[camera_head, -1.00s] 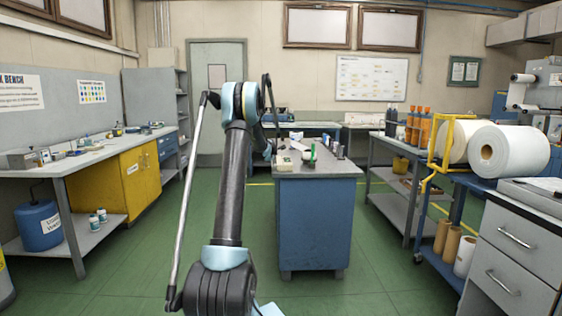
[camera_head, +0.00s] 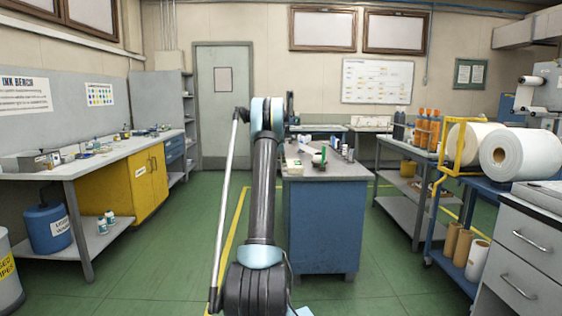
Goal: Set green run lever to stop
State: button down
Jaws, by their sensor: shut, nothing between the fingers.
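No lever that I can make out as the green run lever shows in view. A small upright green item (camera_head: 323,154) stands on the grey top of the blue cabinet (camera_head: 325,225); it is too small to tell what it is. Part of a machine with pale rollers (camera_head: 526,92) shows at the right edge, with no green lever visible on it. My arm rises through the middle of the picture, left of the blue cabinet. My gripper cannot be made out; the far end of the arm is hidden behind the nearer links.
A long bench (camera_head: 112,153) with a yellow cabinet (camera_head: 147,188) runs along the left. White rolls (camera_head: 515,155) on a blue cart and a grey drawer unit (camera_head: 528,235) stand at right.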

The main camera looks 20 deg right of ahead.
jog(key=shift+w, duration=0.2)
dwell(0.5)
jog(key=w+v, duration=0.1)
jog(key=v, duration=1.2)
jog(key=shift+s+r, duration=0.3)
jog(key=shift+r, duration=0.4)
